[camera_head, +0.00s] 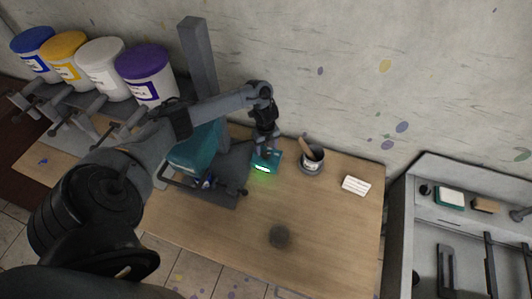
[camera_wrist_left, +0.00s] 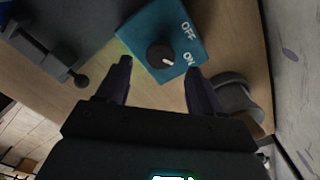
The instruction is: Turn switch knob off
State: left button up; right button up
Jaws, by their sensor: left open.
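The teal switch box (camera_head: 265,164) sits on the table, with a glowing green display on its front in the head view. In the left wrist view the box (camera_wrist_left: 188,22) carries a dark round knob (camera_wrist_left: 159,55) and the white words OFF and ON. The knob's white mark points toward ON. My left gripper (camera_head: 267,148) is right over the box. In the left wrist view my left gripper (camera_wrist_left: 159,68) is open, its fingers apart with the knob between and just beyond the tips. Contact cannot be told. My right gripper is not in view.
A dark pot with a brush (camera_head: 312,160) stands just right of the box. A white pad (camera_head: 356,185) lies farther right. The printing machine (camera_head: 222,185) is close on the left, with paint buckets (camera_head: 146,75) behind. The front right table is clear.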

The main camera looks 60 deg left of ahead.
aim_at(266, 154)
pick_arm(q)
jog(key=shift+f, duration=1.95)
jog(key=c, duration=1.1)
jog(key=shift+o, duration=0.2)
